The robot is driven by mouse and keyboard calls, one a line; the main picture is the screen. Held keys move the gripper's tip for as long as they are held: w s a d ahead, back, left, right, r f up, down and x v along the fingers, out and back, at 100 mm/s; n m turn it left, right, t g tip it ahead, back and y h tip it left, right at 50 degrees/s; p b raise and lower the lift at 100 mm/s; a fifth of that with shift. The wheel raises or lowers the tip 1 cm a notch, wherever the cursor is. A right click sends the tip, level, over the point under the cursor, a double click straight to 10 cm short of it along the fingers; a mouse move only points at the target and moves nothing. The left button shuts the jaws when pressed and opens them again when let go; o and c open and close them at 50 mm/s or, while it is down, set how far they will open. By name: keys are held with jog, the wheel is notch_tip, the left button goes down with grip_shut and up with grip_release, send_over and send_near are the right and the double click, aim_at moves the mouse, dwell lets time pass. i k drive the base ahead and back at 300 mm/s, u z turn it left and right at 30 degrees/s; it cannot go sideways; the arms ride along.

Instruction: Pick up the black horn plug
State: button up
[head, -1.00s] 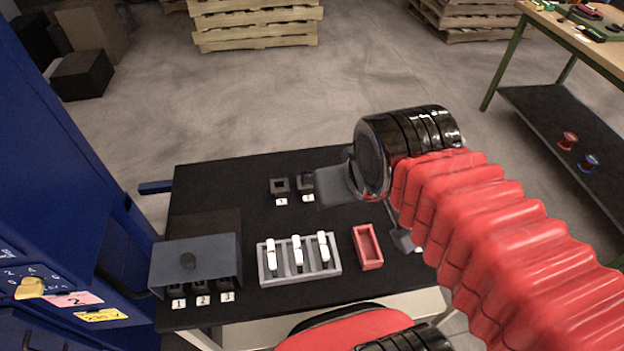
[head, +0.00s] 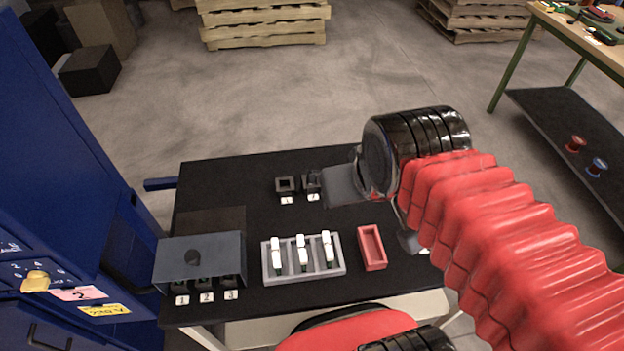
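My gripper (head: 378,213) hangs over the right part of the black table. One broad grey finger points left and another shows lower right, with a gap between them; it looks open and I see nothing held. Two small black square pieces (head: 286,186) (head: 312,184) stand on the table left of the gripper, each by a white number label. The right one is close to the left finger in the picture. I cannot tell for sure which black piece is the horn plug; the finger and wrist hide part of the table.
A grey box (head: 200,262) with numbered slots stands front left on the table (head: 232,180). A grey tray (head: 338,269) holds three white-topped pieces; a red open tray (head: 372,262) lies right of it. A blue cabinet (head: 75,180) stands left. A bench with a shelf (head: 545,115) is at right.

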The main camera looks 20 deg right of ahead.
aim_at(311, 174)
jog(key=u, duration=1.8)
jog(key=k, duration=0.6)
jog(key=z, duration=0.25)
